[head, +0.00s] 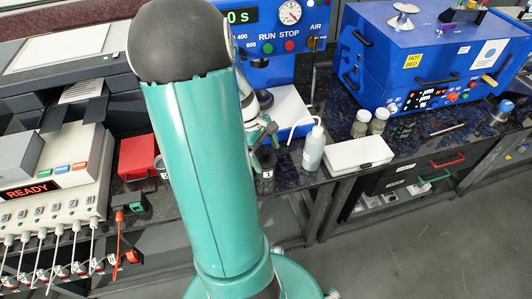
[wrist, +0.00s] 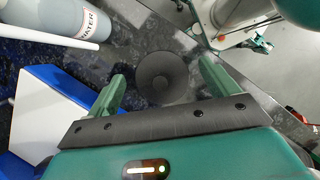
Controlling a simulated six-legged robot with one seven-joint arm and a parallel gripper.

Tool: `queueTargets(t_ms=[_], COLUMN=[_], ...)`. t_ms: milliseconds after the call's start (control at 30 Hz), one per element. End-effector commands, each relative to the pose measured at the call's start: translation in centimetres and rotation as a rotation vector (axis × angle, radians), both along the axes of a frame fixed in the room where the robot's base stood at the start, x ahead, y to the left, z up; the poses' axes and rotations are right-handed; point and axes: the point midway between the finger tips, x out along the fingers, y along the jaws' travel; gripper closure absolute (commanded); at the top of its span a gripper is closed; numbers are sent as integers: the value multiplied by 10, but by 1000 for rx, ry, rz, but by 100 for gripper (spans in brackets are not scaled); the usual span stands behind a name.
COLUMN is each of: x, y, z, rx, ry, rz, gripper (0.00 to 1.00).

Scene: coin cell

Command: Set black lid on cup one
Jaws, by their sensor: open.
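My gripper (head: 263,136) is open, with its green fingers pointing down over the bench edge. In the wrist view the two fingertips (wrist: 162,84) are spread apart, with a dark round piece (wrist: 162,77) beyond and between them. I cannot tell whether this is the black lid, cup one, or one on the other. In the head view a dark round shape (head: 266,158) sits just below the fingers, behind a small label marked 1 (head: 267,174). My arm hides much of the bench to its left. No separate black lid can be made out.
A water bottle (head: 314,148) stands right of the gripper; it also shows in the wrist view (wrist: 84,22). A white box (head: 360,155) and two jars (head: 370,123) are farther right. A blue machine (head: 270,72) stands behind. A red box (head: 138,156) is left of my arm.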

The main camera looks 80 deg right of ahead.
Motion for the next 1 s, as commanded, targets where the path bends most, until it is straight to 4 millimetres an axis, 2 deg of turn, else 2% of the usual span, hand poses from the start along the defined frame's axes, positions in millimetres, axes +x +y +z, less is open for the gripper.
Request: queueTargets(t_ms=[167, 400, 600, 1000], x=[11, 30, 41, 44], y=[-3, -8, -11, -10], z=[25, 74, 100, 107], rx=[-4, -5, -2, -1], ry=[-3, -4, -2, -2], rz=[2, 2, 2, 1], gripper=[14, 14, 14, 14])
